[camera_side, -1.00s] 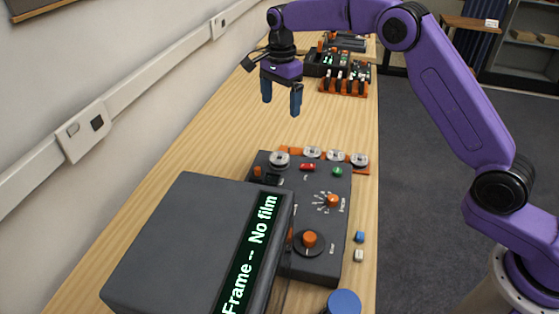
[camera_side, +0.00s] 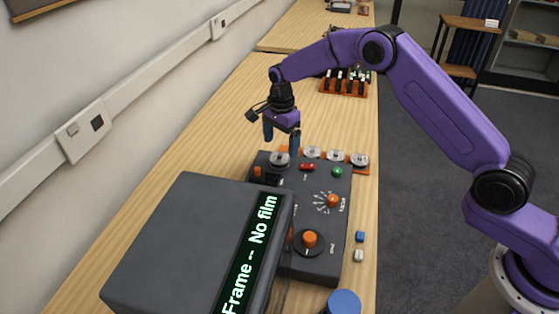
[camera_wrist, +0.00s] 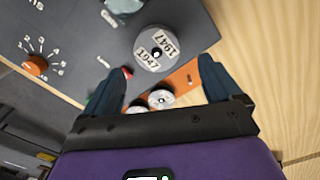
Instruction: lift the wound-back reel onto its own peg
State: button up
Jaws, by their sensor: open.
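A reel (camera_side: 279,158) with a pale labelled top sits at the far left corner of the dark reader console (camera_side: 318,240). In the wrist view the reel (camera_wrist: 150,62) shows "1947" on its label and a dark centre hole. My gripper (camera_side: 282,138) is open and empty, above and slightly behind the reel. In the wrist view the reel lies between and ahead of the two fingers, apart from both. An orange rack (camera_side: 365,171) behind the console carries several smaller-looking reels (camera_side: 336,155). In the wrist view a bare part of the rack (camera_wrist: 184,80) shows beside the reel; its pegs are unclear.
A grey monitor (camera_side: 190,235) reading "Frame -- No film" stands in front left. The console has an orange knob (camera_side: 310,239), a dial (camera_side: 332,201), and red and green buttons. Another orange rack (camera_side: 343,90) stands far back. The bench between is clear.

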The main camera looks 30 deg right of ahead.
aim_at(281, 153)
notch_tip(281, 153, down, 4)
jog(key=shift+s+f, duration=0.1)
jog(key=shift+f, duration=0.05)
jog(key=c, duration=1.2)
jog(key=shift+o, duration=0.2)
